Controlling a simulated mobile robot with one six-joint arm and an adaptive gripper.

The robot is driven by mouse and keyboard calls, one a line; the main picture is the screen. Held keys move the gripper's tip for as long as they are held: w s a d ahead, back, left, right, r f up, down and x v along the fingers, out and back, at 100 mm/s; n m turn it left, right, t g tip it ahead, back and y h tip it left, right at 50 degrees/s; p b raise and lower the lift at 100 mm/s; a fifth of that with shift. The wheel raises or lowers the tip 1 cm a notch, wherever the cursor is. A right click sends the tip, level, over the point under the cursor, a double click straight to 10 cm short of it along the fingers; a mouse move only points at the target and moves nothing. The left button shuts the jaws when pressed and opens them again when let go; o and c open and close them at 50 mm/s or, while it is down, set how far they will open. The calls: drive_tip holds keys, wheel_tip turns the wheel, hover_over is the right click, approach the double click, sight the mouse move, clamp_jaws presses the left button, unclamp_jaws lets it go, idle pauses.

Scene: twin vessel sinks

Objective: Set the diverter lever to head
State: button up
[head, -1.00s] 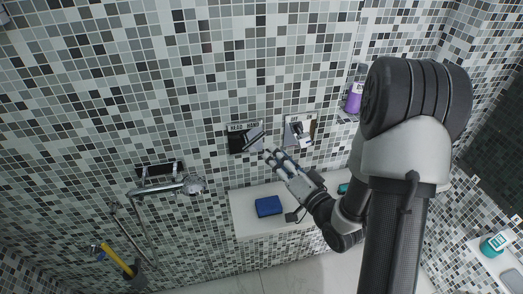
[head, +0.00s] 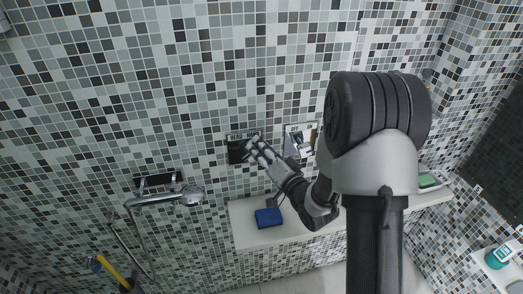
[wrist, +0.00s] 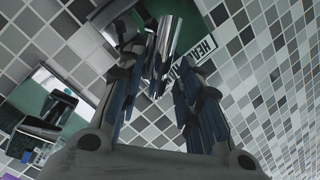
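The diverter plate (head: 236,152) is a dark square on the tiled wall, with a pale strip lettered HEAD and a second word along its top. In the wrist view its chrome lever (wrist: 173,38) sticks out towards me, just left of the HEAD lettering (wrist: 204,42). My gripper (head: 252,146) is at the plate's right side and covers the lever in the head view. In the wrist view my gripper (wrist: 164,84) has its fingers apart, with the lever in the gap, closer to the left finger. I cannot tell whether they touch.
A second wall plate with a handle (head: 298,140) is close right of my gripper, partly behind my arm. Below, a white ledge (head: 244,238) holds a blue block (head: 268,217). A green box (head: 430,182) sits at right.

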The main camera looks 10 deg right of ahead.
clamp_jaws()
drive_tip(key=shift+a, duration=0.1)
idle(0.6)
